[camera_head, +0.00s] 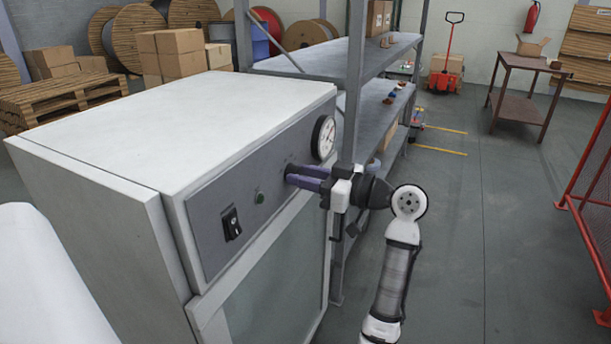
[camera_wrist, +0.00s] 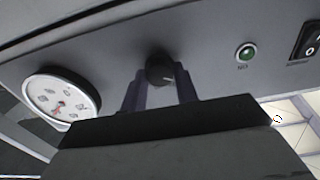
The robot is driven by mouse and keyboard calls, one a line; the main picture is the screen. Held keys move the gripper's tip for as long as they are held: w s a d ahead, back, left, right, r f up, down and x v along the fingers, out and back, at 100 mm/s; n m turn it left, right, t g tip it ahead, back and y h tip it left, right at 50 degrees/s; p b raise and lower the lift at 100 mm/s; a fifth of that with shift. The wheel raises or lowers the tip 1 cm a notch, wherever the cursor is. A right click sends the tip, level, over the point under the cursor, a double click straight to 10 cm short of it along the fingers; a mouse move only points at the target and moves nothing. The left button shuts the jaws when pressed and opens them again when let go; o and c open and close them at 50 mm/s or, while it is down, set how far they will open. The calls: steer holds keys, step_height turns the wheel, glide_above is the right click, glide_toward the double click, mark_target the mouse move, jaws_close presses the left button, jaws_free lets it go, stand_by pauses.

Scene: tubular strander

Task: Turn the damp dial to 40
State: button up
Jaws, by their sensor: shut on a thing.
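The damp dial is a dark round knob (camera_wrist: 160,70) on the grey control panel (camera_wrist: 205,55) of the white cabinet. In the wrist view it sits between the two fingers of my gripper (camera_wrist: 160,90), which is shut on it. A light pointer mark shows on the knob's face; no scale numbers can be read around it. In the head view my gripper (camera_head: 290,174) reaches the panel from the right, and its fingers hide the knob. A round white gauge (camera_wrist: 62,96) with a red needle is beside the knob; it also shows in the head view (camera_head: 323,138).
A green button (camera_wrist: 246,52) and a black rocker switch (camera_wrist: 307,39) are on the same panel. A grey shelf rack (camera_head: 355,60) stands close behind my gripper. Open floor (camera_head: 450,230) lies to the right, bounded by a red mesh fence (camera_head: 590,190).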

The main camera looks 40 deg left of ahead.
steer(key=shift+m, duration=0.3)
steer(key=m+p, duration=0.3)
steer(key=shift+r+m, duration=0.15)
steer(key=shift+m, duration=0.25)
steer(key=m+p, duration=0.2)
steer(key=m, duration=0.1)
steer(key=shift+m+p, duration=0.3)
steer(key=shift+p, duration=0.1)
steer(key=m+p, duration=0.4)
steer(key=shift+r, duration=0.1)
steer(key=shift+f+m+p, duration=0.2)
steer(key=shift+m+p, duration=1.55)
steer(key=shift+m, duration=0.15)
steer(key=o, duration=1)
steer(key=shift+c, duration=0.2)
